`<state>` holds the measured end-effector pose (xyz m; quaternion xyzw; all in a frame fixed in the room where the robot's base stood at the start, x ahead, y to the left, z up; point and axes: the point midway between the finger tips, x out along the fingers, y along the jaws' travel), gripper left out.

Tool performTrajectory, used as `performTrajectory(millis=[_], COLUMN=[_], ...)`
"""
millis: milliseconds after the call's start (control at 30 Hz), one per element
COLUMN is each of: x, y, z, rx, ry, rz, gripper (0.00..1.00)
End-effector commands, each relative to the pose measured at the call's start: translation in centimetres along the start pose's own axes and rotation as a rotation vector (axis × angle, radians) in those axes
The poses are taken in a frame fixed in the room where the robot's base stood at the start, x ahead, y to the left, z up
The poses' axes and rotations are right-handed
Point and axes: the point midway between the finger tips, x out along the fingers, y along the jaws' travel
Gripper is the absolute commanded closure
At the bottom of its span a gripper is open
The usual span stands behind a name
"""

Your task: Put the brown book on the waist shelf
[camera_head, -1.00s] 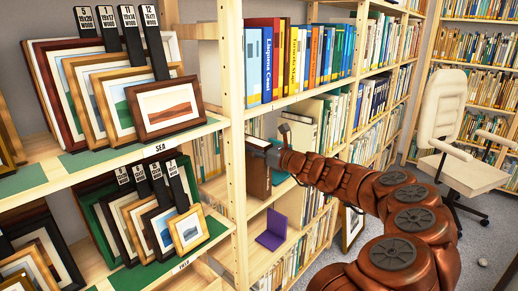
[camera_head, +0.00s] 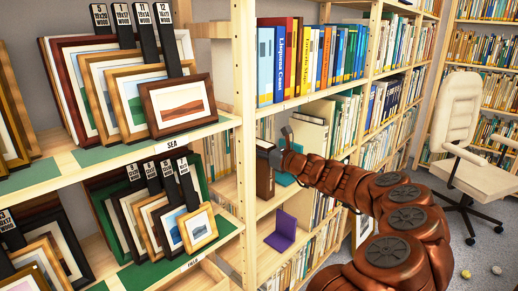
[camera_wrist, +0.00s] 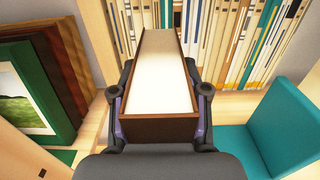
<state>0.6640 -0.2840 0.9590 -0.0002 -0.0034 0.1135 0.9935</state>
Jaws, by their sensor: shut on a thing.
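The brown book (camera_wrist: 155,131) is between the two fingers of my gripper (camera_wrist: 158,110) in the wrist view, its pale page edges facing the camera. In the head view the brown book (camera_head: 264,178) stands upright at the middle shelf (camera_head: 262,207) of the bookcase, at the left end of that level. My gripper (camera_head: 275,157) is shut on it from the right. I cannot tell whether the book's bottom touches the shelf board.
A purple bookend-like object (camera_head: 282,231) stands on the shelf below. Upright books (camera_wrist: 235,40) fill the back. Framed prints (camera_wrist: 45,85) are left.

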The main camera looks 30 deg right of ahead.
Motion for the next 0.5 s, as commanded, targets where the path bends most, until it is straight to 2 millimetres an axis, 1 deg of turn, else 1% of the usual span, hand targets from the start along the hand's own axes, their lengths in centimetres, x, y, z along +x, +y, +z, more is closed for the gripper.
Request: performTrajectory(millis=[233,267,500], x=[-0.02,-0.02,-0.01], y=[0.01,0.01,0.02], z=[0.16,0.16,0.1], rx=[0.0,0.0,0.0], ry=[-0.002,-0.002,-0.001], rz=[0.0,0.0,0.0], gripper=[1.0,0.52,0.27])
